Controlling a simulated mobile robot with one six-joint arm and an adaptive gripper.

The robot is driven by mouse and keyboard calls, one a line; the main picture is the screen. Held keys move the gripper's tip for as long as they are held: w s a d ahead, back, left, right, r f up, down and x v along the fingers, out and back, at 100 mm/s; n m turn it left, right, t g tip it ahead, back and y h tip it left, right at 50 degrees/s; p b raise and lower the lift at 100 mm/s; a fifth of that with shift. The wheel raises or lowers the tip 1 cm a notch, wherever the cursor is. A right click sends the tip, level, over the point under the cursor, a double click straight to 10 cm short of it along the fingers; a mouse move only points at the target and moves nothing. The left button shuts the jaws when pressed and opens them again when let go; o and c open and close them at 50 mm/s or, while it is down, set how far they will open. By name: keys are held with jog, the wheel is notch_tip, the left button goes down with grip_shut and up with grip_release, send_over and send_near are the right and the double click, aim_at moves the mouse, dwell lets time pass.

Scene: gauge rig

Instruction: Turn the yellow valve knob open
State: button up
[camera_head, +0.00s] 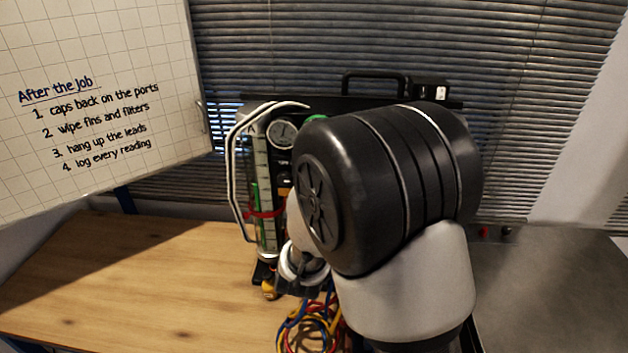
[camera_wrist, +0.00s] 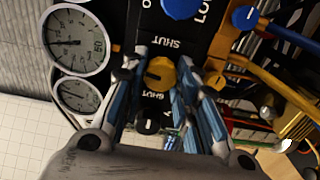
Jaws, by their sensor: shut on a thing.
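The yellow valve knob (camera_wrist: 160,73) is on the black panel of the gauge rig in the wrist view. The word SHUT shows on the panel beside it, upside down. My gripper (camera_wrist: 163,61) has its two blue-and-grey fingers on either side of this knob and is shut on it. The knob's slot is partly visible; how far it is turned I cannot tell. In the head view my dark arm joint and white link hide the knob and the fingertips.
Two gauges (camera_wrist: 76,41) are left of the fingers. Yellow and blue hoses (camera_wrist: 268,82) run at the right. Coloured hoses (camera_head: 312,330) lie on the wooden bench (camera_head: 130,280), clear at left.

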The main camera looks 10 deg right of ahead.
jog(key=shift+n, duration=0.8)
jog(key=shift+p, duration=0.3)
jog(key=o, duration=1.1)
jog(key=shift+c, duration=0.2)
jog(key=v, duration=0.7)
jog(key=shift+s, duration=0.25)
